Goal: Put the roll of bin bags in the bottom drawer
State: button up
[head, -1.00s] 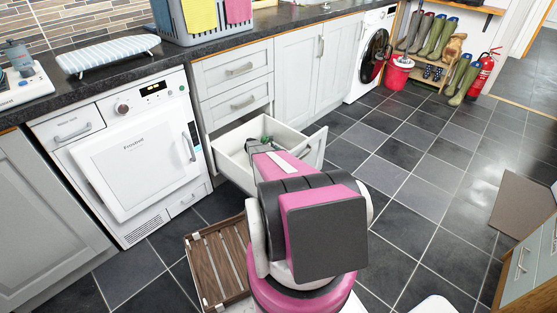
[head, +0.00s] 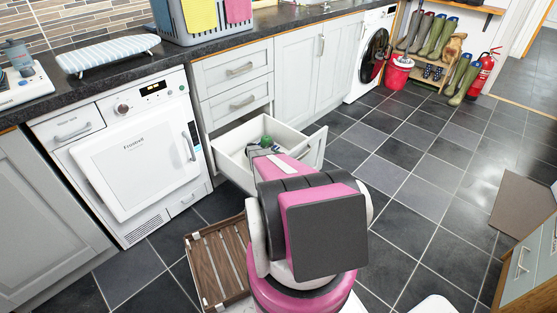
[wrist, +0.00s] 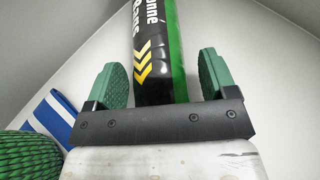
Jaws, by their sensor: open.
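The roll of bin bags (wrist: 158,50), black and green with yellow chevrons, lies between the two green-padded fingers of my gripper (wrist: 165,75) in the wrist view. The fingers are open, with a gap on each side of the roll. Pale grey surfaces surround it, matching the inside of the pulled-out bottom drawer (head: 232,150) in the head view. My arm reaches over that drawer and hides part of its inside. A small green thing shows in the drawer in the head view; I cannot tell what it is.
In the wrist view a green corded bundle (wrist: 30,158) and a blue and white striped item (wrist: 52,118) lie at the left. A brown slatted crate (head: 222,262) stands on the floor before the drawer. The tiled floor to the right is mostly clear.

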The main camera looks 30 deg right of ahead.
jog(key=shift+r, duration=0.15)
jog(key=v, duration=1.2)
dwell(0.8)
